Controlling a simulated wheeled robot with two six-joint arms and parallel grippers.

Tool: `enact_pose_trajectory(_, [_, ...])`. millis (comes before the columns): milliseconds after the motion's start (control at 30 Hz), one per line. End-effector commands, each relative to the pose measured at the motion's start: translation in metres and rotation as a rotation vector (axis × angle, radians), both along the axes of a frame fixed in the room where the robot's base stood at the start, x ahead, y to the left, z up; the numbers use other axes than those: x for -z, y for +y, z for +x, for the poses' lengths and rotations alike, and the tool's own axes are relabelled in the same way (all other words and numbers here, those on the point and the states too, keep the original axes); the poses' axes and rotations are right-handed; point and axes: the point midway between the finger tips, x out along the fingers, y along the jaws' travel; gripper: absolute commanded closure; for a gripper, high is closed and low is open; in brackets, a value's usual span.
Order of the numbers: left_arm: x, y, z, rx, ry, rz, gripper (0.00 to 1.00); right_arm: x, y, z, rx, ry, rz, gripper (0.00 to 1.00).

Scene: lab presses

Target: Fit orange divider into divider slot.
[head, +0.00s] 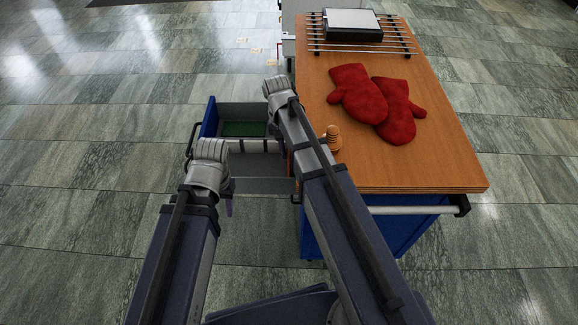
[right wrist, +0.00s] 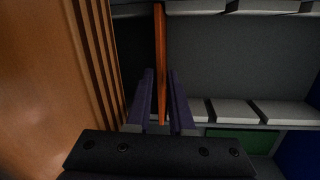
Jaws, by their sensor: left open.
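The orange divider (right wrist: 160,50) is a thin upright strip in the right wrist view. My right gripper (right wrist: 161,98) is closed around it, one dark finger on each side. In the head view only a sliver of orange (head: 291,162) shows beside my right arm, and the right fingers are hidden. The open drawer (head: 207,118) has pale notched rails (right wrist: 230,110) crossing it, with gaps between blocks. The divider stands left of the visible gaps; I cannot tell whether it is in a slot.
A blue cart (head: 375,228) with a wooden top (head: 440,165) stands right of the drawer. Red mitts (head: 358,95), a small orange-brown knobbed object (head: 333,138) and a press-like device (head: 352,24) lie on it. A green panel (head: 243,129) lies in the drawer's far part.

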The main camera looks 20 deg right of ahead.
Motion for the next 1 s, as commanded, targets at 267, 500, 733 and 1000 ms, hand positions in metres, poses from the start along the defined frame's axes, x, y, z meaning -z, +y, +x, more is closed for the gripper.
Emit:
enact_pose_trajectory(267, [-0.0009,0.0,0.0,0.0,0.0,0.0,0.55,-0.0009,0.0,0.0001,0.0,0.0,0.0,1.0])
enact_pose_trajectory(500, [-0.0008,0.0,0.0,0.0,0.0,0.0,0.55,-0.0008,-0.0001,0.0,0.0,0.0,0.0,1.0])
enact_pose_trajectory(733, [-0.0008,0.0,0.0001,0.0,0.0,0.0,0.55,-0.0008,-0.0003,0.0,0.001,0.0,-0.001,1.0])
enact_pose_trajectory(1000, [-0.0008,0.0,0.0001,0.0,0.0,0.0,0.55,-0.0008,-0.0005,-0.0001,0.002,0.0,-0.001,1.0])
